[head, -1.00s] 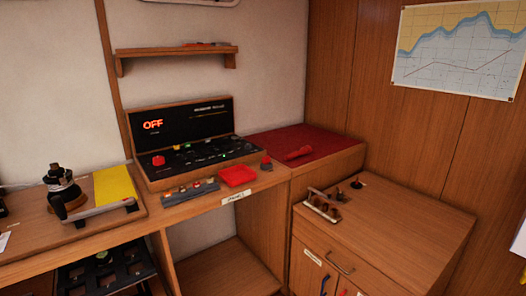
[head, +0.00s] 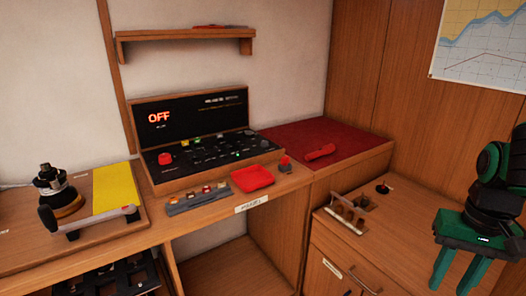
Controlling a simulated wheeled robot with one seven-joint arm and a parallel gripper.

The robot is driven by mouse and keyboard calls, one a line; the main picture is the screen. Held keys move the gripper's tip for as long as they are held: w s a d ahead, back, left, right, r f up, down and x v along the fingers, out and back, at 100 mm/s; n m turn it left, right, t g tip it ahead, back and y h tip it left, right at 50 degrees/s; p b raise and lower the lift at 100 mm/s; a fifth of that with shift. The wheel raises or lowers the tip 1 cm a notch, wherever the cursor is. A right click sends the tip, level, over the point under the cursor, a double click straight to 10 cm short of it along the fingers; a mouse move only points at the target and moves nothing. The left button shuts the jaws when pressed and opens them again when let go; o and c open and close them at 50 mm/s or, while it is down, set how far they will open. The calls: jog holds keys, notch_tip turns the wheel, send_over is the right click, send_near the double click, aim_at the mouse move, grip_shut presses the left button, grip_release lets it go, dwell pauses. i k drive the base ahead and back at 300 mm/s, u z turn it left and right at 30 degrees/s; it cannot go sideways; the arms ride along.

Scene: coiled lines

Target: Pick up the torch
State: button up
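The torch (head: 321,152) is a small red cylinder with a wider head. It lies on its side on the dark red mat (head: 290,138) on the counter, right of the control panel. My gripper (head: 453,274) is at the right edge in the head view, green and black, pointing down. Its two green fingers are apart with nothing seen between them; the tips reach near the bottom of the picture. It is to the right of the torch and well apart from it.
The control panel (head: 210,155) shows "OFF". A red tray (head: 252,178) and a small lever (head: 285,164) stand in front of the mat. A lower cabinet holds a metal-railed rack (head: 347,213) and a dark knob (head: 382,187). A shelf (head: 185,42) hangs above. The mat around the torch is clear.

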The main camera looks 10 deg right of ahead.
aim_at(327, 149)
jog(key=u, duration=0.55)
jog(key=i, duration=1.1)
jog(key=u, duration=0.15)
